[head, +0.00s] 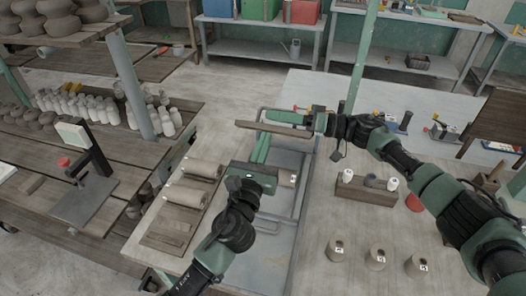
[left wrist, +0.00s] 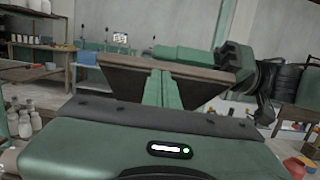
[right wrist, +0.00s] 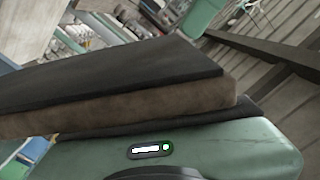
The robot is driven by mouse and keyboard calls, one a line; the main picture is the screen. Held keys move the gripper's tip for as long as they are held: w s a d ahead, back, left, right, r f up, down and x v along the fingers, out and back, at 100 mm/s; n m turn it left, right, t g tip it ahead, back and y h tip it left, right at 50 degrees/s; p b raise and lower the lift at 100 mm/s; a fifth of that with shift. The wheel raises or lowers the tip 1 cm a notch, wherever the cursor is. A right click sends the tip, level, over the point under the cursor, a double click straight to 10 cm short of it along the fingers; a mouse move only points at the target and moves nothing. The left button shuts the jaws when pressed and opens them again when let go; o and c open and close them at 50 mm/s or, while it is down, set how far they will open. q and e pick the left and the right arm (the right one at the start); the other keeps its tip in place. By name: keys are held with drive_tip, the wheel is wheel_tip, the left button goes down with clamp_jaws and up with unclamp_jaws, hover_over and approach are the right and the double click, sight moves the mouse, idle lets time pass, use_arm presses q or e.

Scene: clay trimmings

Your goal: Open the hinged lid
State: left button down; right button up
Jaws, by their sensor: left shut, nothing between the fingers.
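A brown board (head: 273,130) with a dark face is raised above the table, just below the fingers of my right gripper (head: 290,117). It may be the hinged lid; no hinge shows. In the right wrist view the board (right wrist: 120,95) covers those fingers, so I cannot tell whether they hold it. My left gripper (head: 262,148) is shut and empty, its fingers pointing at the board from below. In the left wrist view the shut fingers (left wrist: 157,88) stand in front of the board (left wrist: 120,80). Whether they touch it is unclear.
A grey metal frame (head: 303,195) lies under my arms. Clay-coloured cylinders (head: 187,195) lie to the left. A green post (head: 362,60) rises behind.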

drive_tip(key=shift+s+f, duration=0.15)
drive_tip(key=shift+f, duration=0.15)
